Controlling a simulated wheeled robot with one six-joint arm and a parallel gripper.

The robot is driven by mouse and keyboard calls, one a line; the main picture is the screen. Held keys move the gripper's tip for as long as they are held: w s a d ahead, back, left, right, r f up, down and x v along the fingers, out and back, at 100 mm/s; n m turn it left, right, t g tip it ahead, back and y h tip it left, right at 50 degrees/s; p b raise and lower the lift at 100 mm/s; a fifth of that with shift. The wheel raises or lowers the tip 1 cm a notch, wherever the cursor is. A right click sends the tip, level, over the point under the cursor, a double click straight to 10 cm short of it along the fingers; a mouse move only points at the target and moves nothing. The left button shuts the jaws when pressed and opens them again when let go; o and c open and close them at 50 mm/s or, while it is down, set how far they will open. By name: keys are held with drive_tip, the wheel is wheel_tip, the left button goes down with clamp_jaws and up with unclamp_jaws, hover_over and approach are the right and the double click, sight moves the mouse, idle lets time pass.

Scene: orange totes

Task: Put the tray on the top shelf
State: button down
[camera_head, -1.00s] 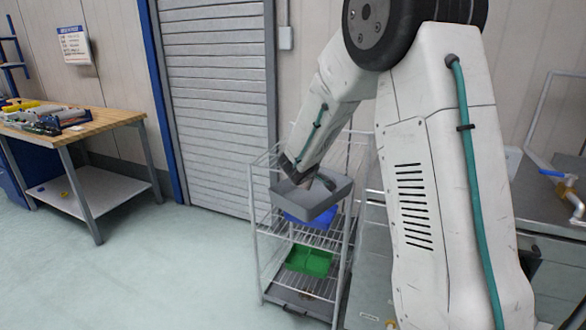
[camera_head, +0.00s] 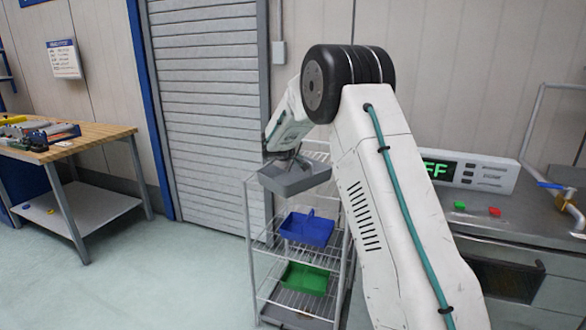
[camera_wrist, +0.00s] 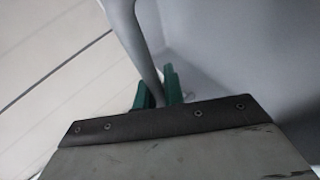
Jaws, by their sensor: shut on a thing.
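A grey tray (camera_head: 296,182) hangs from my gripper (camera_head: 283,160) at the upper part of a white wire shelf rack (camera_head: 249,215). In the wrist view my gripper's green fingers (camera_wrist: 157,92) are shut on the rim of the grey tray (camera_wrist: 225,50). The tray looks roughly level in the head view. Whether it touches the top shelf is unclear, because the tray and my arm hide much of that shelf.
A blue tray (camera_head: 307,228) is on the middle shelf and a green tray (camera_head: 305,278) on a lower one. A wooden workbench (camera_head: 95,143) stands at the left. A metal counter (camera_head: 520,222) with a green-lit display box (camera_head: 488,175) is at the right. The floor at left is clear.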

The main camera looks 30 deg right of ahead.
sight(294, 178)
drive_tip(key=shift+w, duration=0.6)
wheel_tip(294, 178, down, 4)
drive_tip(key=shift+a+r, duration=0.1)
drive_tip(key=shift+r, duration=0.1)
drive_tip(key=shift+s, duration=0.1)
drive_tip(key=c, duration=1.5)
unclamp_jaws()
drive_tip(key=shift+f, duration=0.1)
